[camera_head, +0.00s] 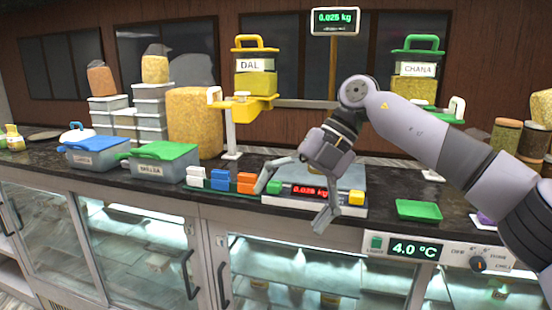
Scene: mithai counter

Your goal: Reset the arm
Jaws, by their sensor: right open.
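My right arm comes in from the right. Its gripper (298,200) hangs in front of the weighing scale (345,178), with its fingers spread wide and nothing between them that I can make out. The scale's red display shows 0.025 kg between the fingers, and the raised display (335,20) reads the same in green. Part of the scale's platform is hidden behind the gripper. My left gripper does not show.
A blue-lidded box (97,152) and a green-lidded box (160,163) stand at the left. Small white, blue and orange blocks (220,180) sit left of the scale. A green tray (419,210) lies right of it. DAL (255,82) and CHANA (413,88) dispensers stand behind.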

